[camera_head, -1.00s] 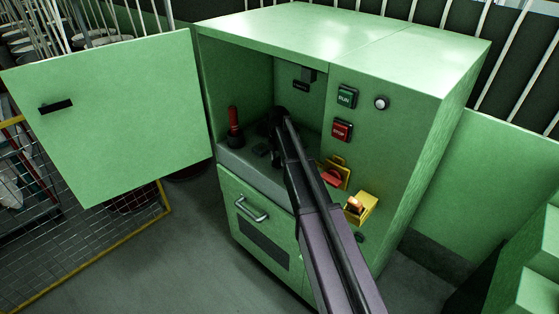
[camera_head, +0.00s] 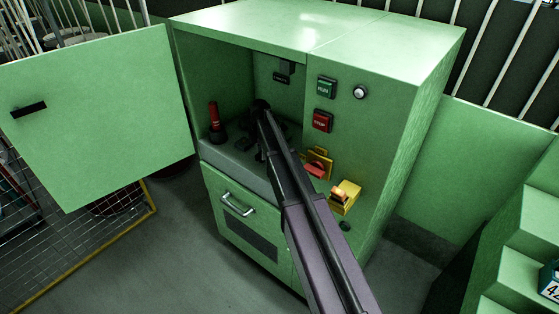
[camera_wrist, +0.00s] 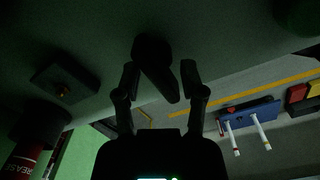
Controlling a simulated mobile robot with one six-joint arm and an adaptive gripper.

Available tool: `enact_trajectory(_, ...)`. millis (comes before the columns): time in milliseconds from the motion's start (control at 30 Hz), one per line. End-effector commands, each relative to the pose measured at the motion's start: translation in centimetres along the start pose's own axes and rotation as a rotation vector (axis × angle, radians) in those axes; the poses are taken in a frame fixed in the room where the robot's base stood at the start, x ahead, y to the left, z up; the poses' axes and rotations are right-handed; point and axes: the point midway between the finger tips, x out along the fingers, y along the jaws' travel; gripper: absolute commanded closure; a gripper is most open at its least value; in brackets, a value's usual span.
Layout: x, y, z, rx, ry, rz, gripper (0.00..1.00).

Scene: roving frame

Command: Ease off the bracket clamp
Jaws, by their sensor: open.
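In the wrist view a dark lever with a round end (camera_wrist: 153,52), which looks like the bracket clamp's handle, stands between the two fingers of my gripper (camera_wrist: 160,72). The fingers are apart, one on each side of it, with visible gaps. The lever tapers toward the palm, and the view is too dark to show its mount. In the head view my arm reaches into the open bay of the green cabinet (camera_head: 390,120). My fingertips and the clamp are mostly hidden there behind the dark wrist.
A red grease tube (camera_head: 213,116) stands left in the bay. A dark plate with a small knob (camera_wrist: 64,87) is near my gripper. The open door (camera_head: 100,120) is left; RUN (camera_head: 326,87) and STOP (camera_head: 322,121) buttons and a yellow-housed switch (camera_head: 345,196) are right.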

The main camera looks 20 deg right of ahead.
Motion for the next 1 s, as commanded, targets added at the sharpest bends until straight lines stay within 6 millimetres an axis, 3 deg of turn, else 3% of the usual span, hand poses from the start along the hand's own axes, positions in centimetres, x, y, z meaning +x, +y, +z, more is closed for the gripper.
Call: enact_trajectory(1000,0.00,-0.03,0.00,0.674,-0.001,0.000,0.47)
